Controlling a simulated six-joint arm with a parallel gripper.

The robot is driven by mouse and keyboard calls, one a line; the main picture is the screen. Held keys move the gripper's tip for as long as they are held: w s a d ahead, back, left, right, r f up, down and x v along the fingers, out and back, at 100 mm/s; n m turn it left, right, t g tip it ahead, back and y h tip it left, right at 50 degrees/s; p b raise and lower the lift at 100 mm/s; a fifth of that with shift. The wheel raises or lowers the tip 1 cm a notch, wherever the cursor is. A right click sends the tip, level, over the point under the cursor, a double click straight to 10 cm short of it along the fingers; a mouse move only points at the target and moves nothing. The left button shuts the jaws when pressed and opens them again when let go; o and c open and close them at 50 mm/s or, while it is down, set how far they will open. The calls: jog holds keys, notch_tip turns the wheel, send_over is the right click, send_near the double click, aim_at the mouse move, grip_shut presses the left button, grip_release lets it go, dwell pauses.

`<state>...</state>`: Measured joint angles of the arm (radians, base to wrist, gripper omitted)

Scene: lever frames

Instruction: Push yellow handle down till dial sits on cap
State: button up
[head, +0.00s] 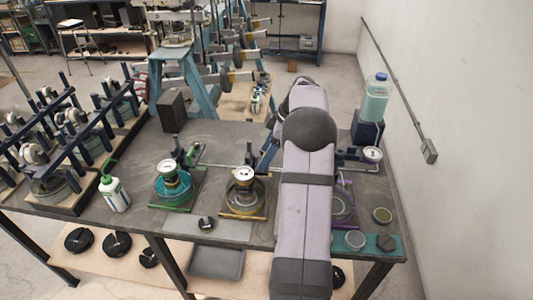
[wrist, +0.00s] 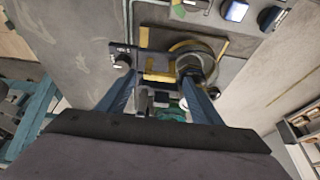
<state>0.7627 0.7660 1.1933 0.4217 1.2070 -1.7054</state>
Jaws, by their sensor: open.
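The yellow lever frame (head: 243,205) stands on the table left of my arm in the head view, with its white-faced dial (head: 243,174) raised above a round dish. Its handle side is hidden behind my arm there. In the wrist view my gripper (wrist: 160,88) is open, its two blue-grey fingers apart. Yellow frame parts (wrist: 158,76) show between and beyond the fingertips, with a round dish (wrist: 197,56) by the right finger. I cannot tell whether either finger touches the handle. The cap under the dial is not clear.
A green frame (head: 173,190) stands left of the yellow one, with a white bottle (head: 114,192) further left. A purple frame (head: 343,208) is right of it, partly behind my arm. A dark box (head: 172,111) and a clear jug (head: 376,98) stand behind.

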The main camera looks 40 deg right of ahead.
jog(key=b+v, duration=0.2)
jog(key=v, duration=0.5)
dwell(0.5)
jog(key=a+m+p, duration=0.1)
jog(key=a, duration=0.2)
jog(key=a+g+p, duration=0.1)
jog(key=a, duration=0.3)
jog(key=a+r+m+p, duration=0.1)
jog(key=a, duration=0.2)
jog(key=shift+a+m+h, duration=0.15)
jog(key=shift+m+h, duration=0.15)
jog(key=s+a+f+m+g+h+p, duration=0.25)
jog(key=s+a+m+p, duration=0.4)
jog(key=s+a, duration=1.45)
notch_tip(320, 180, down, 37)
jog(key=b, duration=3.6)
jog(key=shift+w, duration=0.15)
